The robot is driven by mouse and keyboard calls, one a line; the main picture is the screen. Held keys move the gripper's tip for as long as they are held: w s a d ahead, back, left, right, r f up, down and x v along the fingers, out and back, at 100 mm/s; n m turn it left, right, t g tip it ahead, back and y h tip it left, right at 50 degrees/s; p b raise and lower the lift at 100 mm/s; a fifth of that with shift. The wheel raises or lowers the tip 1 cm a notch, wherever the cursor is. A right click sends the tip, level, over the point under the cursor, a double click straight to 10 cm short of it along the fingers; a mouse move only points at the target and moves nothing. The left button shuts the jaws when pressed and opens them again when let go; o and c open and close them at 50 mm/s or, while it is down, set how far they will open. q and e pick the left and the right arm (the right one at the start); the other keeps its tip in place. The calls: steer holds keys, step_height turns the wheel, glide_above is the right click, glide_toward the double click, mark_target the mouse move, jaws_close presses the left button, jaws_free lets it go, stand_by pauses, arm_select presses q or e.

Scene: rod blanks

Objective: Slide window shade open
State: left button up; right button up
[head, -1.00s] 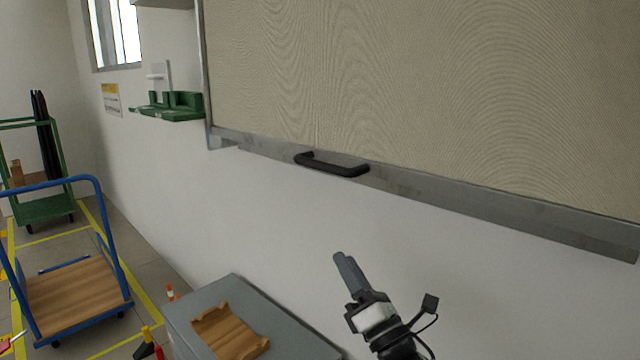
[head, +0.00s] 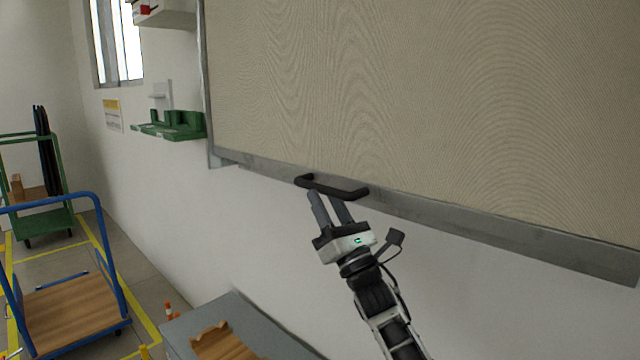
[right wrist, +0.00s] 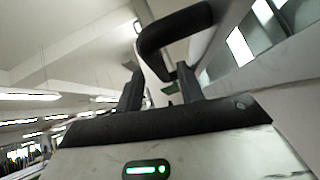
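The window shade (head: 420,100) is a large beige patterned panel on the wall, drawn down over its frame. A black bar handle (head: 333,187) sits on the grey rail (head: 480,225) at the shade's lower edge. My right gripper (head: 328,207) is just below the handle, with its two fingers apart and pointing up at it. In the right wrist view the handle (right wrist: 172,32) lies just beyond the open fingertips (right wrist: 158,82). I cannot tell whether a fingertip touches it. My left gripper is in neither view.
A grey cabinet (head: 265,335) with a wooden piece (head: 222,345) on it stands below. A green wall shelf (head: 170,126) is left of the shade. A blue cart (head: 70,305) and a green rack (head: 45,222) stand at the left. The wall below the rail is bare.

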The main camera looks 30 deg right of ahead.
mark_target(320, 189)
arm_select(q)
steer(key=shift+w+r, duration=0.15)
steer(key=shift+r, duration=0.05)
arm_select(e)
steer(key=shift+x, duration=1.55)
